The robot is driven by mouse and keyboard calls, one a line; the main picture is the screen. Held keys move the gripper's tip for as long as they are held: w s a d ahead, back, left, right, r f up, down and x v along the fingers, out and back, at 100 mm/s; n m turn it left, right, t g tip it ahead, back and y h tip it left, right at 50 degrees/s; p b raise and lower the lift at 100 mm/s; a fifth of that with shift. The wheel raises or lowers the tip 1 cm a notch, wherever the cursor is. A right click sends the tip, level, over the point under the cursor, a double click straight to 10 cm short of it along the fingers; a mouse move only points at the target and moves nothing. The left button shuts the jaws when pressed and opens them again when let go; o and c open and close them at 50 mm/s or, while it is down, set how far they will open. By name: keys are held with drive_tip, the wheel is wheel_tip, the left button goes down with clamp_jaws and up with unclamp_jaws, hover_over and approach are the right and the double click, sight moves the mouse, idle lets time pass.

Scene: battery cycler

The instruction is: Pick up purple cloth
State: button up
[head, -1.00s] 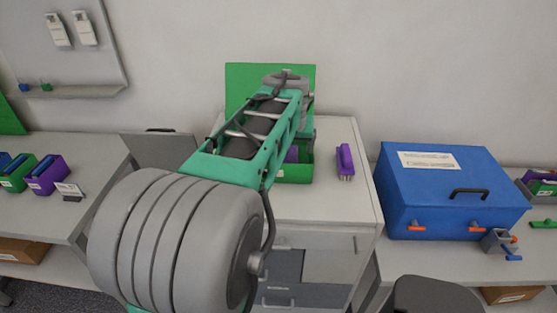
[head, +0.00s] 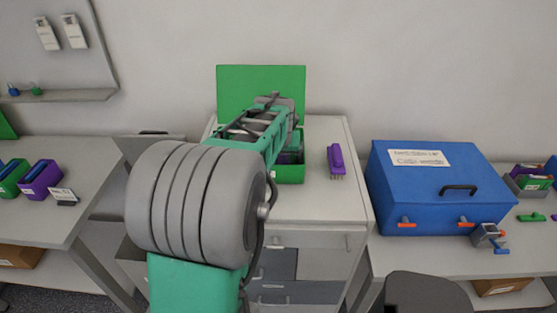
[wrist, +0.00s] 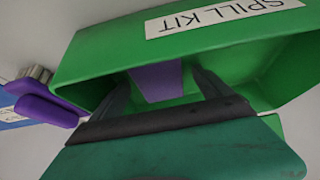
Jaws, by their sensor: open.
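The purple cloth (wrist: 157,84) lies inside an open green box marked SPILL KIT (wrist: 95,52) in the wrist view. My gripper (wrist: 163,79) is open, with one dark finger on each side of the cloth's visible part. The fingers reach into the box opening, and I cannot tell whether they touch the cloth. A dark-edged green piece in the foreground hides the lower part of the view. In the head view the box (head: 291,174) stands on the cabinet with its green lid (head: 245,88) raised, and my arm covers much of it.
A purple brush (head: 336,160) lies right of the box on the cabinet top (head: 320,205); it also shows in the wrist view (wrist: 45,108). A closed blue case (head: 435,190) is on the right table. Purple and green bins (head: 40,180) stand on the left table. The cabinet's front top is clear.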

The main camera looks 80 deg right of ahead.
drive_tip(key=c, duration=1.4)
drive_tip(key=shift+c, duration=0.3)
drive_tip(key=shift+r, duration=0.1)
drive_tip(key=shift+r+p, duration=0.2)
drive_tip(key=shift+p, duration=0.15)
drive_tip(key=shift+d+r+b, duration=0.1)
drive_tip(key=shift+r+b, duration=0.3)
drive_tip(key=shift+b, duration=0.1)
drive_tip(key=s+a+r, duration=0.1)
drive_tip(key=r, duration=0.1)
drive_tip(key=s+a+r+b, duration=0.1)
drive_tip(key=r, duration=0.2)
drive_tip(key=s+a+r+b, duration=0.1)
drive_tip(key=r, duration=0.1)
drive_tip(key=shift+s+a+r, duration=0.25)
drive_tip(key=shift+a+r, duration=0.1)
drive_tip(key=s+a+r+b, duration=0.1)
drive_tip(key=s+a+r, duration=0.3)
drive_tip(key=s+a, duration=0.2)
drive_tip(key=shift+a, duration=0.4)
